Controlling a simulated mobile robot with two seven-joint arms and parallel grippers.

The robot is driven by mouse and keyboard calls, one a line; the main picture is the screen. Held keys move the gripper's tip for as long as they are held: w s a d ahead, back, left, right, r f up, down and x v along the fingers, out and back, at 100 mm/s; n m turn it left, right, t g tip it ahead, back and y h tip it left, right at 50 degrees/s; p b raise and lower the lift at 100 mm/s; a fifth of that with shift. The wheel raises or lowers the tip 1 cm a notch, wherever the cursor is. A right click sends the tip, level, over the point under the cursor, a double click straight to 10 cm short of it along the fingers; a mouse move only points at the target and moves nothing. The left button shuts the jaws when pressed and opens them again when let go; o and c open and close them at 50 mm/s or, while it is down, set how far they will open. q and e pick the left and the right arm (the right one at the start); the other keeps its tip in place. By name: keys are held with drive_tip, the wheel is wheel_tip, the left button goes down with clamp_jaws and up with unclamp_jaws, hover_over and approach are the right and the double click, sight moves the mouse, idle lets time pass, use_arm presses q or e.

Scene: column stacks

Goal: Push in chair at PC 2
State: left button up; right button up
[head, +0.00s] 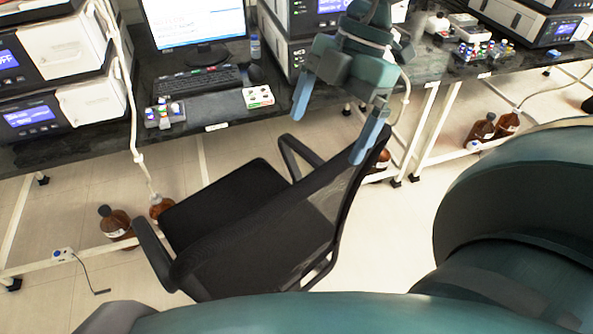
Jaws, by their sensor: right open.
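A black office chair (225,195) with armrests and a mesh backrest stands on the floor in front of the desk (225,133), turned at an angle. Its seat lies apart from the desk's front edge in the picture, and its backrest (320,205) leans toward the lower right. My right gripper (335,122) is open, with blue fingers pointing down. One finger overlaps the top of the backrest; I cannot tell whether it touches. Nothing shows between the fingers. A monitor (195,22) and a keyboard (197,81) are on the desk. My left gripper is not in view.
Instruments (55,105) stand on the bench at left. Brown bottles (116,222) are on the floor under the desk, and more bottles (482,130) stand under the right bench. A small socket box with a cable (65,254) lies at lower left. Bare floor (400,225) shows right of the chair.

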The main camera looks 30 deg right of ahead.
sight(309, 177)
drive_tip(key=b+x, duration=0.1)
drive_tip(key=x, duration=0.1)
drive_tip(key=b+x, duration=0.1)
drive_tip(key=x, duration=0.1)
drive_tip(key=b+x, duration=0.2)
drive_tip(key=x, duration=0.1)
drive_tip(key=shift+s+d, duration=0.2)
drive_tip(key=shift+s, duration=0.1)
drive_tip(key=b+x, duration=0.3)
drive_tip(key=b, duration=0.1)
drive_tip(key=shift+w+a+f+b, duration=0.1)
drive_tip(key=shift+f+b, duration=0.2)
drive_tip(key=shift+b, duration=0.1)
drive_tip(key=shift+a+f+b, duration=0.2)
drive_tip(key=shift+f+b, duration=0.15)
drive_tip(key=shift+b, duration=0.1)
drive_tip(key=shift+a+f+b, duration=0.2)
drive_tip(key=shift+f+b, duration=0.1)
drive_tip(key=shift+b, duration=0.2)
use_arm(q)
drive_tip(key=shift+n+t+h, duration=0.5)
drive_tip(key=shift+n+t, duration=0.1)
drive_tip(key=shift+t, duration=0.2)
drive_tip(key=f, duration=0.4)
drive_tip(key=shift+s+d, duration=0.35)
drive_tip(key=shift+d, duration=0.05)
use_arm(e)
drive_tip(key=shift+a, duration=0.1)
drive_tip(key=shift+c, duration=0.6)
